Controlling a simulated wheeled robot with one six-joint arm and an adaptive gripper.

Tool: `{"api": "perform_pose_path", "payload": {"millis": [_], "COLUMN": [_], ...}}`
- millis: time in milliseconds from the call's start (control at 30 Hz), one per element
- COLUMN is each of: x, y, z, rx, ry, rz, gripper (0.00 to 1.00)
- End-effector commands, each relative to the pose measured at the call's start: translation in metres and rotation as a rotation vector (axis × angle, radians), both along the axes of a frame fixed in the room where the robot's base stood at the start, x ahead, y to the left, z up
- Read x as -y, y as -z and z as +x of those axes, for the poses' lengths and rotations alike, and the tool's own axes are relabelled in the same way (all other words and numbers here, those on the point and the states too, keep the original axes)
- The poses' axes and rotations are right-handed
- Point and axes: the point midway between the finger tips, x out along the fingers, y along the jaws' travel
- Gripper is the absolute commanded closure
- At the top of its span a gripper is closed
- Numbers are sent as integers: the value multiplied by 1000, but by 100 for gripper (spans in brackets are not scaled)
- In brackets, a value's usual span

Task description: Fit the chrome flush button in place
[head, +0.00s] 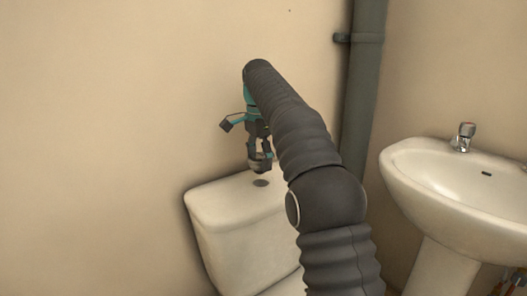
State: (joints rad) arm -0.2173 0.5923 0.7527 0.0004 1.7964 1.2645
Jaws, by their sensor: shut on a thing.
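My gripper (260,158) points down over the lid of the white toilet cistern (225,203). It is shut on the chrome flush button (258,167), a small piece at the fingertips that the fingers partly cover. Below it, a dark round spot (261,183) shows on the cistern lid; I cannot tell if it is the hole or a shadow. The button looks slightly above the lid, with a small gap. My arm hides the right end of the cistern.
A white washbasin (440,205) with a chrome tap (464,136) stands at the right. A grey vertical pipe (362,90) runs down the wall behind my arm. The wall left of the cistern is bare and clear.

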Motion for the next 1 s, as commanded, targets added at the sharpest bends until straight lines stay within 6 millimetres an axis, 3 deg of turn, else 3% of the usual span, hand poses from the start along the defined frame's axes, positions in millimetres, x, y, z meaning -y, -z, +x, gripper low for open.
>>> {"api": "perform_pose_path", "payload": {"millis": [600, 1000], "x": [0, 1], "y": [45, 51], "z": [-1, 0], "rx": [2, 2], "ry": [0, 1], "rz": [0, 0], "gripper": [75, 75]}}
